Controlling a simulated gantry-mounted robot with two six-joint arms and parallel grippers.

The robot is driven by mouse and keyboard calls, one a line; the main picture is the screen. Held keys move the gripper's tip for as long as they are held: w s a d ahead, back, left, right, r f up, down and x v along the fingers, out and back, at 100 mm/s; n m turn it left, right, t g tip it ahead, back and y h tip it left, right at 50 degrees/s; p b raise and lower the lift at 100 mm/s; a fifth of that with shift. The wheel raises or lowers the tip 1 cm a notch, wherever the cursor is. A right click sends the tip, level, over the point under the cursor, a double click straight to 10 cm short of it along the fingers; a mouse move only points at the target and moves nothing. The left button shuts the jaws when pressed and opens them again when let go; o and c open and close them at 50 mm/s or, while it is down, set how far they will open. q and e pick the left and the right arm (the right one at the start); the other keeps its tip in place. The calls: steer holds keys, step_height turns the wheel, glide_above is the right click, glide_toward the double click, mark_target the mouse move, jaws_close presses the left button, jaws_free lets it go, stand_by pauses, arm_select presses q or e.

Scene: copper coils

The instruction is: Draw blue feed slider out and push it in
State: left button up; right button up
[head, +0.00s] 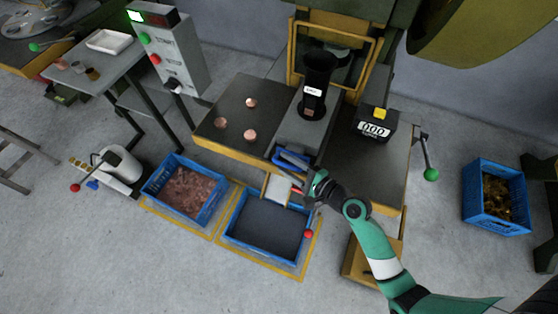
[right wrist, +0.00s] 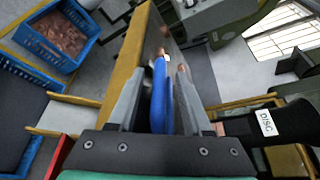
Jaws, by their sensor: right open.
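The blue feed slider (head: 292,160) sits at the front of the press table, below the black feed tube (head: 316,85) marked with a white label. My right gripper (head: 306,177) is at the slider's front end. In the right wrist view, the open fingers of my right gripper (right wrist: 163,75) stand on either side of the blue slider (right wrist: 159,95). I cannot tell whether they touch it. The tube with its DISC label (right wrist: 266,123) shows at the right there. My left gripper is not in view.
Several copper discs (head: 250,134) lie on the table's left part. A black counter box (head: 375,125) stands on the right, near a green-knobbed lever (head: 431,174). Below the table are a dark-lined blue crate (head: 265,222) and a blue crate of copper pieces (head: 214,211).

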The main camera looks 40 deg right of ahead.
mark_target(279, 161)
steer(key=shift+x, duration=1.6)
steer(key=shift+c, duration=0.2)
steer(key=c, duration=0.7)
jaws_close()
steer(key=shift+s+f, duration=0.1)
steer(key=shift+f, duration=0.1)
